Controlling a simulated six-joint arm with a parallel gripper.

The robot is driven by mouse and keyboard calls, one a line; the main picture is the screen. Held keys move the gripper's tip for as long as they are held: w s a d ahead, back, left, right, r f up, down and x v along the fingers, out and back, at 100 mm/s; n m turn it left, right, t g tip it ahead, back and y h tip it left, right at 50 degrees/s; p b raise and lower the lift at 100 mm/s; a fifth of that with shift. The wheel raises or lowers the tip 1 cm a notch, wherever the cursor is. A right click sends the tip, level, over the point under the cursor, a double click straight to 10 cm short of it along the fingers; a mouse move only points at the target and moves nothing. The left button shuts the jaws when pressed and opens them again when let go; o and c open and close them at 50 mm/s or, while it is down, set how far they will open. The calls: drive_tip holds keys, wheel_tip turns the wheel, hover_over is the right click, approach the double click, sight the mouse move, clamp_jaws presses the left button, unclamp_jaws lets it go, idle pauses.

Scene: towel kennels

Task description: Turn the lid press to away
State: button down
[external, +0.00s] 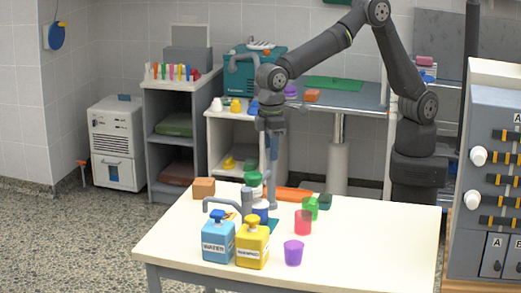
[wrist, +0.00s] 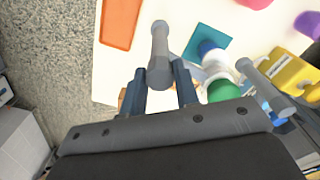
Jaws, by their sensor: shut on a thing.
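The lid press stands near the middle of the white table, with a green knob (external: 252,179) over a blue jar (external: 261,211) on a teal base (external: 270,227). In the wrist view, its green knob (wrist: 223,91) and white ring are beside the blue jar, and the teal base (wrist: 190,42) lies below. One grey handle (wrist: 160,38) is between my fingers; the other grey handle (wrist: 265,85) is on the far side of the knob. My gripper (external: 272,170) points down, shut on the near handle. The fingers' contact is partly hidden in the wrist view.
A blue water bottle (external: 217,243) and a yellow bottle (external: 252,246) stand close in front. An orange tray (external: 290,194) lies behind. The table's right side is clear.

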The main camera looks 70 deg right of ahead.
drive_tip(key=m, duration=0.4)
drive_tip(key=shift+m, duration=0.3)
drive_tip(key=m, duration=0.3)
drive_tip(key=shift+m, duration=0.3)
drive_tip(key=m, duration=0.4)
drive_tip(key=shift+m, duration=1.9)
drive_tip(key=c, duration=1.1)
unclamp_jaws()
